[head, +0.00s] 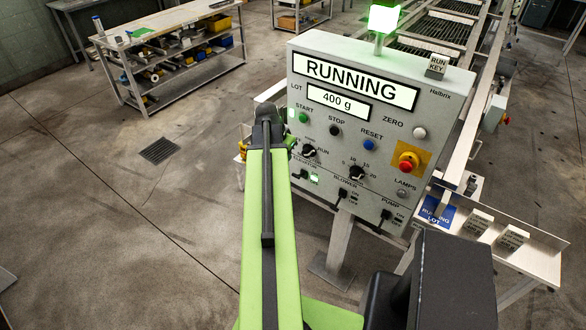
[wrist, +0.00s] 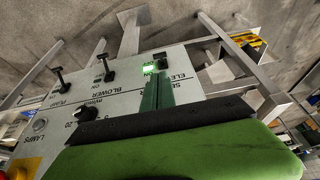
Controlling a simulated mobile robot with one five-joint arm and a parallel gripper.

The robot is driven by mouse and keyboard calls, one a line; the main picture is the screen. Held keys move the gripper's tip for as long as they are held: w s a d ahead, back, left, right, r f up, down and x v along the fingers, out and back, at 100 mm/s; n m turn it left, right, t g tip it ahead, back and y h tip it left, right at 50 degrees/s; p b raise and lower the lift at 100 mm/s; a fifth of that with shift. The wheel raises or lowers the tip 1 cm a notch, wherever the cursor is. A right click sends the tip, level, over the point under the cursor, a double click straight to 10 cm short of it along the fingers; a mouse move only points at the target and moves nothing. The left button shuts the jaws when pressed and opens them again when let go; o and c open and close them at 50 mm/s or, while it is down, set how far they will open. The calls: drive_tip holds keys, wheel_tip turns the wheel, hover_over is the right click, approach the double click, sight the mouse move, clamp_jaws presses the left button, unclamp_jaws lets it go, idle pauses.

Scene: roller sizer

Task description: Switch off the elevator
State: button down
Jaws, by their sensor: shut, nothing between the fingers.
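The grey control panel (head: 410,85) stands in front of me, its display reading RUNNING. The elevator switch (head: 299,174) is a dark lever at the panel's lower left, beside a lit green lamp (head: 314,179). In the wrist view the panel appears upside down, with the elevator switch (wrist: 162,61) and the lit lamp (wrist: 148,69) just beyond my fingertips. My gripper (wrist: 158,80) is shut and empty, its green fingers pointing at the switch. I cannot tell whether they touch it. In the head view my arm mostly hides the gripper.
Blower (head: 343,194) and pump (head: 385,215) levers are to the right of the elevator switch. The mode knob (head: 309,151) is just above it. A red emergency button (head: 408,161) is farther right. A workbench (head: 165,50) stands at the back left; the floor at left is clear.

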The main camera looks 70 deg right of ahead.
sight(295, 175)
drive_tip(key=b+x, duration=1.3)
drive_tip(key=x, duration=0.1)
drive_tip(key=shift+f, duration=0.1)
